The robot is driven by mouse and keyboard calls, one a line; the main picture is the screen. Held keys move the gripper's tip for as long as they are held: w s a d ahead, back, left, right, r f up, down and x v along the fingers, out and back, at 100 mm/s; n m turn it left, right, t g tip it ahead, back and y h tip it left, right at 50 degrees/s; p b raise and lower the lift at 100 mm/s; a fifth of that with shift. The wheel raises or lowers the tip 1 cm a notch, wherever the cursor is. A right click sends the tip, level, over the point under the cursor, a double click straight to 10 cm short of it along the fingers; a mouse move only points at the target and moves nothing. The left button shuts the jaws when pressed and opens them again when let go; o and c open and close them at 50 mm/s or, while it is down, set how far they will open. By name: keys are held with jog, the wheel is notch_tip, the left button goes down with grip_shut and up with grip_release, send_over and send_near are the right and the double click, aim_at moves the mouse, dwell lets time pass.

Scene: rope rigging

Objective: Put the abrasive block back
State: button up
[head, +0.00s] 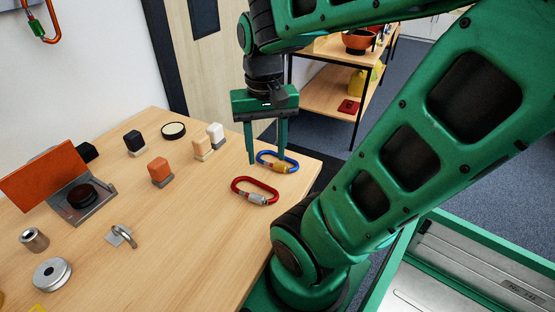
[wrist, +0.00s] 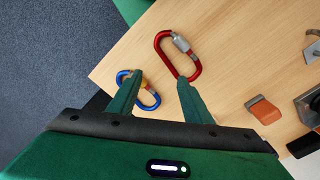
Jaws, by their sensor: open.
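Several small two-tone blocks stand on the wooden table (head: 190,235); I cannot tell for sure which is the abrasive block. An orange one with a grey base (head: 160,171) stands mid-table and also shows in the wrist view (wrist: 263,109). Behind it are a tan block (head: 202,147), a white-topped block (head: 216,134) and a black-topped block (head: 134,142). My gripper (head: 267,161) is open and empty, pointing down over the table's far right corner. Its fingers overlap the blue carabiner (head: 290,161) in the head view; the wrist view (wrist: 159,80) shows nothing gripped.
A red carabiner (head: 240,184) lies near my gripper. A grey stand with an orange panel (head: 44,174), a round black-rimmed disc (head: 173,130), a metal hook (head: 124,236) and metal cylinders (head: 52,274) are on the left.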

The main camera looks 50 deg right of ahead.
jog(key=shift+n, duration=0.7)
jog(key=s, duration=0.1)
jog(key=s+f, duration=0.2)
jog(key=s, duration=0.1)
jog(key=shift+d, duration=0.4)
jog(key=shift+w+f, duration=0.2)
jog(key=shift+w, duration=0.5)
